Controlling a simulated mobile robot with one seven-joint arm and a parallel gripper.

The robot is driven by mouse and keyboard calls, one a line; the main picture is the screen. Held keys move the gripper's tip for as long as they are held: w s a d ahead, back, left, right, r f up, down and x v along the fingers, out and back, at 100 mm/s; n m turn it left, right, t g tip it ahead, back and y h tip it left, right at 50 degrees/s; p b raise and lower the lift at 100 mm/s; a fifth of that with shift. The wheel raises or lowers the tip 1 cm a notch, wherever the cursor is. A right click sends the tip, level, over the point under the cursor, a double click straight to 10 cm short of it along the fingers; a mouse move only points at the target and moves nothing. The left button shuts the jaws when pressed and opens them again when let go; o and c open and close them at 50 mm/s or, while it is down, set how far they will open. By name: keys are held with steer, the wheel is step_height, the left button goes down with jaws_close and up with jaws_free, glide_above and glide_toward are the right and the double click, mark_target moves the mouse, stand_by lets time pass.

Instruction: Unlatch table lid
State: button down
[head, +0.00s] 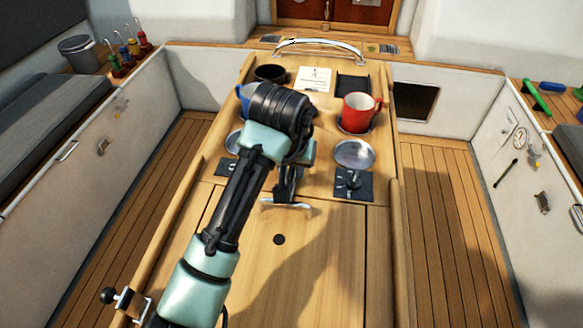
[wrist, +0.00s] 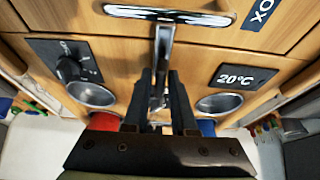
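The wooden table (head: 335,270) runs down the middle of the cockpit, with its panelled lid at the near end. A silver latch lever (wrist: 164,45) shows in the wrist view, below a silver bar handle (wrist: 168,15). The fingers look apart, with a narrow gap. Whether they touch the lever is unclear. In the head view my arm hides most of the gripper and lever.
A blue mug (head: 242,98) is partly hidden on the left. A dark bowl (head: 270,74) and white card (head: 314,79) lie farther back. Slatted floor (head: 455,230) is clear.

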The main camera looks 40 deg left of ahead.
steer(key=shift+r+n+p, duration=0.1)
steer(key=shift+n+p, duration=0.2)
steer(key=shift+p, duration=0.25)
steer(key=shift+r+n+p, duration=0.1)
steer(key=shift+n+p, duration=0.4)
steer(key=shift+p, duration=0.25)
steer(key=n+g+y+p, duration=0.1)
steer(key=n+p, duration=0.1)
steer(key=p, duration=0.1)
steer(key=shift+d+n, duration=0.1)
steer(key=shift+n, duration=0.2)
steer(key=n+g+y+p, duration=0.1)
steer(key=n+p, duration=0.1)
steer(key=n, duration=0.2)
steer(key=shift+p, duration=0.4)
steer(key=n, duration=0.1)
steer(key=n+g, duration=0.1)
steer(key=n, duration=0.1)
steer(key=n+g, duration=0.1)
steer(key=n, duration=0.1)
steer(key=shift+w+f, duration=0.1)
steer(key=shift+f, duration=0.15)
steer(key=shift+n+g+b, duration=1)
steer(key=shift+n+b, duration=0.3)
steer(key=shift+n, duration=1)
steer(key=shift+r, duration=0.1)
steer(key=c, duration=0.8)
jaws_free()
steer(key=shift+c, duration=0.2)
